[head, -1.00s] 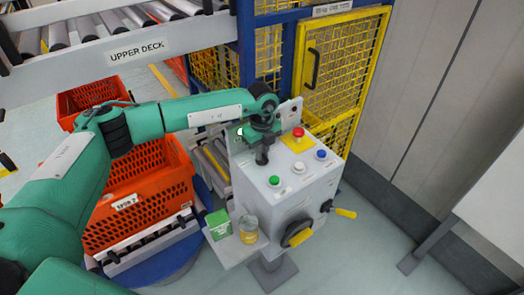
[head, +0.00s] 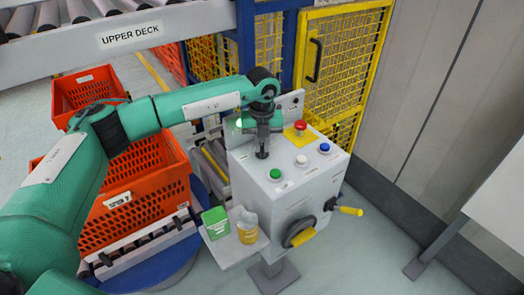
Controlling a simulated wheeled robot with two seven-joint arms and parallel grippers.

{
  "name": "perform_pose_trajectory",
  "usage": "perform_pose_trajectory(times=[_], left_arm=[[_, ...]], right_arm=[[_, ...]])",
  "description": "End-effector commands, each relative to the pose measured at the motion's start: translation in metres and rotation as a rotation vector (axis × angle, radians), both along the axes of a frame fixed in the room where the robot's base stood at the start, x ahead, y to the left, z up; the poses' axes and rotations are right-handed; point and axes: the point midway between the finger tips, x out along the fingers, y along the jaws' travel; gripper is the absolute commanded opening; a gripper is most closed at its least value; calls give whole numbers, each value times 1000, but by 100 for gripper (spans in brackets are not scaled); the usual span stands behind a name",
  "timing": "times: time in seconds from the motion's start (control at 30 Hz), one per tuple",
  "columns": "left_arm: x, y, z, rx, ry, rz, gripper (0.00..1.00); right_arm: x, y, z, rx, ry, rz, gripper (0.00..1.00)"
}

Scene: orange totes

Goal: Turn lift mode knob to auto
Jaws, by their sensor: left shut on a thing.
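A white control box (head: 318,185) stands right of centre in the head view. Its top carries a red mushroom button (head: 300,126) on a yellow plate, a white button (head: 301,160), a blue button (head: 324,148) and a green button (head: 275,174). My left gripper (head: 262,153) points down onto the back left of this top, its fingers shut on a small dark thing, likely the lift mode knob, which the fingers mostly hide. I cannot read the knob's setting. My right gripper is not in view.
A side shelf holds a green box (head: 215,222) and a yellow-filled jar (head: 247,228). A black handwheel (head: 299,232) and a yellow-handled crank (head: 347,210) stick out of the box's front. Orange totes (head: 140,200) stand left. A yellow mesh gate (head: 335,75) is behind.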

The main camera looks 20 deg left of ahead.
Motion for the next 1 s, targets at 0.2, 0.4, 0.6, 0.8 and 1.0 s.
perform_pose_trajectory(times=[0.2,0.4,0.6,0.8,1.0], left_arm=[[0,0,-2,-1,-3,-140,0],[0,0,0,0,-2,-221,0],[0,0,1,0,-2,-257,0],[0,0,1,0,-2,-263,0],[0,0,2,0,-2,-263,0]], right_arm=[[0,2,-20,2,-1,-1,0],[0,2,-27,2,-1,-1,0],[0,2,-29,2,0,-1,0],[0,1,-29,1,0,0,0],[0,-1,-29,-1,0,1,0]])
